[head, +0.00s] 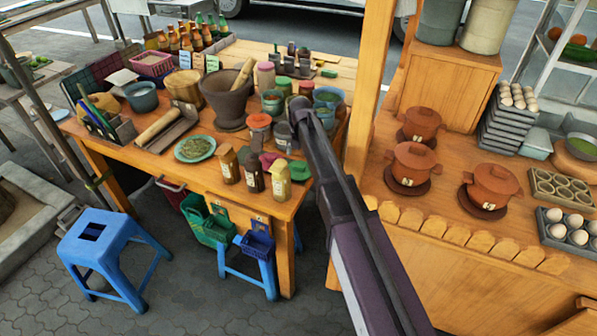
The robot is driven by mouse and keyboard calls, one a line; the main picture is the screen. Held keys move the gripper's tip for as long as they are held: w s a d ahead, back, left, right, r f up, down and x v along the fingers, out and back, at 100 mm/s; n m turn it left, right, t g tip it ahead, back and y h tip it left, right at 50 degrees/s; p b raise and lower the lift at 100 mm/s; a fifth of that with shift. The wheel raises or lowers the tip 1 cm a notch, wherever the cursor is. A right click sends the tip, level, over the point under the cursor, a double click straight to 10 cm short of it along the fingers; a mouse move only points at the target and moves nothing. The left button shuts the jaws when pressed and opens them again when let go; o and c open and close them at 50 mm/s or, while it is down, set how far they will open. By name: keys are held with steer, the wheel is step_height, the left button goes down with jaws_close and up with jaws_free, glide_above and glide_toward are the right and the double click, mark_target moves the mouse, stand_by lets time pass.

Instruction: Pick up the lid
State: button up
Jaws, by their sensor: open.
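My gripper (301,112) is at the far end of my dark arm, small and partly hidden by it, over the jars on the wooden table. It is open, and I see nothing held in it. Several lids are in view, and I cannot tell which one the task means.
The stone mortar (229,103) with its pestle (243,73) stands left of the jars. A plate of herbs (195,148) and three bottles sit near the table's front. A wooden post (370,80) rises right of my gripper. Egg trays (508,122) stand far right.

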mark_target(299, 165)
steer(key=shift+w+a+f+b, duration=0.1)
steer(key=shift+f+b, duration=0.65)
steer(key=shift+f, duration=0.05)
steer(key=shift+w+a+f+b, duration=0.1)
steer(key=shift+f+b, duration=0.6)
steer(key=shift+f, duration=0.1)
steer(key=shift+f+b, duration=0.9)
steer(key=shift+b, duration=0.05)
steer(key=c, duration=1)
